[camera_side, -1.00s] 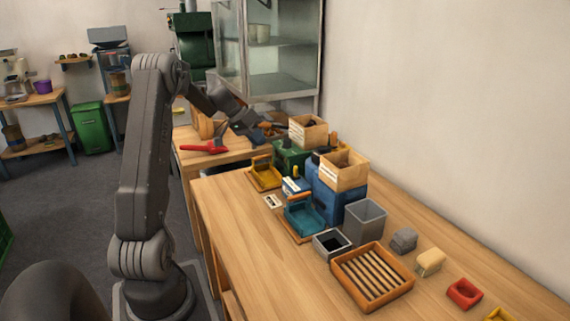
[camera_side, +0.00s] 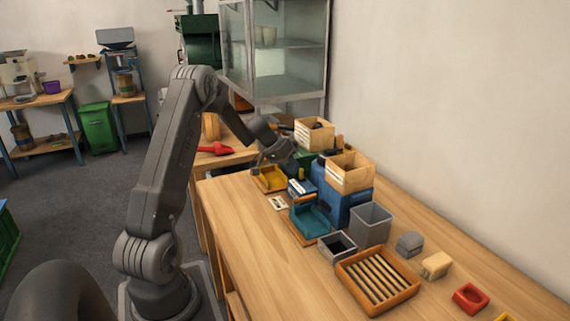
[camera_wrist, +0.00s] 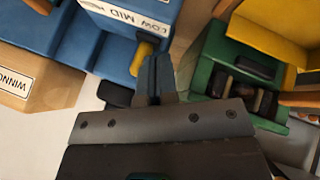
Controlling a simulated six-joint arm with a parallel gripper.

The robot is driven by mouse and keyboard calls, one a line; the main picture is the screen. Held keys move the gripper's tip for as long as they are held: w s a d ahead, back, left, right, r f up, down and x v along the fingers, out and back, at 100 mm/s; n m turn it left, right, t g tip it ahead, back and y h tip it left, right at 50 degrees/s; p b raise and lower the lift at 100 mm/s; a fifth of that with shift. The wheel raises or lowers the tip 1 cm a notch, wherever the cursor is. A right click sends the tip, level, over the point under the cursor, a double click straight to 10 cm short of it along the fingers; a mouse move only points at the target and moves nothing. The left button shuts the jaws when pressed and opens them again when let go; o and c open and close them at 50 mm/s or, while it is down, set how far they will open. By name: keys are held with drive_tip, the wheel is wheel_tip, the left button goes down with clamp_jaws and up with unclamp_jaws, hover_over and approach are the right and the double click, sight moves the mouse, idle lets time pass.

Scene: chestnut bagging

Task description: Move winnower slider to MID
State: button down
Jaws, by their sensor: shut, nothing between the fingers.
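The winnower is the blue machine (camera_side: 333,203) with a wooden hopper (camera_side: 348,174) on top. Its blue front box carries a white label (camera_side: 300,188) with LOW, MID and HIGH marks, also seen in the wrist view (camera_wrist: 128,19). The yellow slider knob (camera_wrist: 142,58) sticks out below the label in the wrist view; I cannot read which mark it stands at. My gripper (camera_wrist: 157,62) is shut and empty, its tips close beside the knob; I cannot tell if they touch.
A green machine (camera_wrist: 222,75) with a yellow tray (camera_wrist: 275,35) stands close on the right in the wrist view. A teal tray (camera_side: 309,222), a grey bin (camera_side: 370,223) and a slatted wooden tray (camera_side: 377,306) stand nearer. The table's left front is clear.

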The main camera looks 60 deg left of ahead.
idle(0.3)
drive_tip(key=shift+d, duration=1.35)
drive_tip(key=shift+s+a, duration=0.2)
drive_tip(key=shift+a, duration=0.3)
drive_tip(key=a+f+v, duration=0.1)
drive_tip(key=a+v, duration=0.1)
drive_tip(key=v, duration=0.9)
drive_tip(key=shift+s+a+r, duration=0.15)
drive_tip(key=shift+s+a, duration=0.05)
drive_tip(key=shift+s, duration=0.2)
